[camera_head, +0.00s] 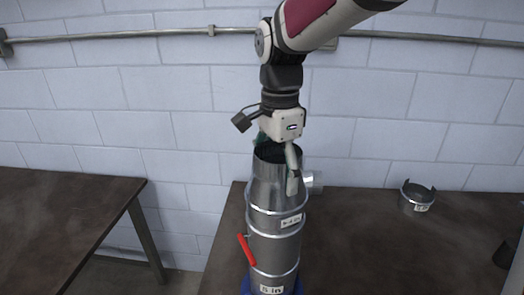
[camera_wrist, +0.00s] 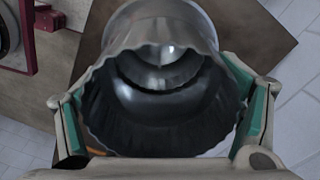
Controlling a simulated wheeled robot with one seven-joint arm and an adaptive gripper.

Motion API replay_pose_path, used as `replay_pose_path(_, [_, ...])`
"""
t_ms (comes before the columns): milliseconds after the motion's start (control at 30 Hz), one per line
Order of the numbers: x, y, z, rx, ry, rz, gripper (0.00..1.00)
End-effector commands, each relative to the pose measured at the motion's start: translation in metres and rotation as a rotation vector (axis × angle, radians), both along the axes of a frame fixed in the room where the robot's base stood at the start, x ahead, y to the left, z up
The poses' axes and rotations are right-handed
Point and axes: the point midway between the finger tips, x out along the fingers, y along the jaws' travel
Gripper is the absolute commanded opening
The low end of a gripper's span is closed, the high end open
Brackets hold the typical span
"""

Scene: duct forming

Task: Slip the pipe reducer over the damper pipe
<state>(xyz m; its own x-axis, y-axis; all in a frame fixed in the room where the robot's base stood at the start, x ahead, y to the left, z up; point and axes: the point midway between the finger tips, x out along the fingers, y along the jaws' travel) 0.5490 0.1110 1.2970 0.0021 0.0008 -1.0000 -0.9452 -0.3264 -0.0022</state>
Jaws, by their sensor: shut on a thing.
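The pipe reducer (camera_head: 268,190) is a grey metal piece with a narrow top and a wider lower part; a white label shows on it. It stands upright, in line with the damper pipe (camera_head: 272,250), which has a red handle (camera_head: 246,249) and a "5 in" label. The reducer's lower edge meets the damper pipe; how far it overlaps is hard to tell. My gripper (camera_head: 276,168) points down, shut on the reducer's upper end, one finger in front. In the wrist view, the reducer's crimped rim (camera_wrist: 100,125) lies between the green pads, with narrower rings visible inside.
The damper pipe stands in a blue base (camera_head: 246,287) on a dark table (camera_head: 350,250). A short metal stub (camera_head: 313,182) shows behind the reducer. A notched metal collar (camera_head: 417,198) and a dark cone-like object (camera_head: 503,255) are at the right. Another table (camera_head: 60,225) is at the left.

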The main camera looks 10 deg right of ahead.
Motion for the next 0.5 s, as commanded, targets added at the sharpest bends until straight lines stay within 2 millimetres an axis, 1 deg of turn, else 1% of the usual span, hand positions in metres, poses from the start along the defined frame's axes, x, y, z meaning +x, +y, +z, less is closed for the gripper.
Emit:
replay_pose_path(367, [0.0000, -0.0001, 0.0003, 0.000, 0.000, 0.000, 0.45])
replay_pose_path(400, [0.0000, -0.0001, 0.0004, 0.000, 0.000, 0.000, 0.94])
replay_pose_path(433, [0.0000, 0.0000, 0.0004, 0.000, 0.000, 0.000, 1.00])
replay_pose_path(500, [0.0000, -0.0001, 0.0003, 0.000, 0.000, 0.000, 1.00])
